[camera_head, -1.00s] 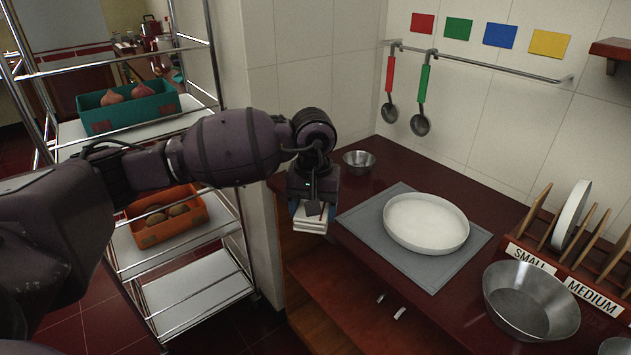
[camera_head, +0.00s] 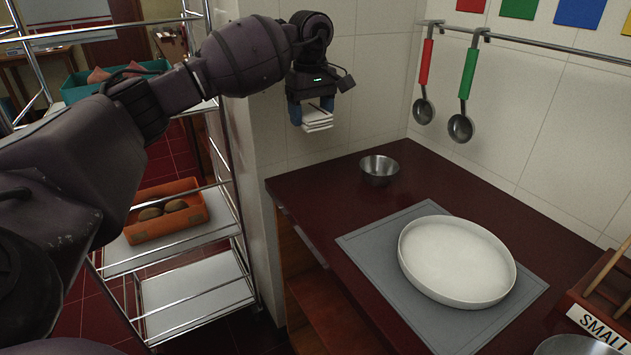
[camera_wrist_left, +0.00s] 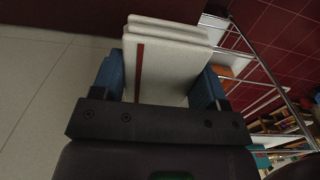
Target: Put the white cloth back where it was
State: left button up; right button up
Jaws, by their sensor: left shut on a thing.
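The white cloth (camera_head: 317,118) is a folded, layered stack held in my left gripper (camera_head: 311,112), in the air above the back left of the dark red counter. In the left wrist view the cloth (camera_wrist_left: 165,70) sits between the two blue fingers of the gripper (camera_wrist_left: 160,85), and a red stripe shows on its face. The cloth is apart from the counter. My right gripper is not in view.
A small metal bowl (camera_head: 379,170) stands on the counter, near a white round dish (camera_head: 456,262) on a grey mat (camera_head: 372,264). Two ladles (camera_head: 461,128) hang from a wall rail. A metal shelf cart with an orange crate (camera_head: 166,212) stands left.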

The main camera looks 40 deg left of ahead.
pick_arm(q)
jog(key=b, duration=0.1)
send_over(312, 188)
notch_tip(312, 188, down, 12)
jog(key=shift+f, duration=0.7)
notch_tip(312, 188, down, 4)
jog(key=shift+r+b, duration=0.15)
jog(key=shift+b, duration=0.3)
jog(key=shift+r, duration=0.1)
jog(key=shift+f, duration=0.2)
jog(key=o, duration=0.7)
jog(key=shift+o, duration=0.6)
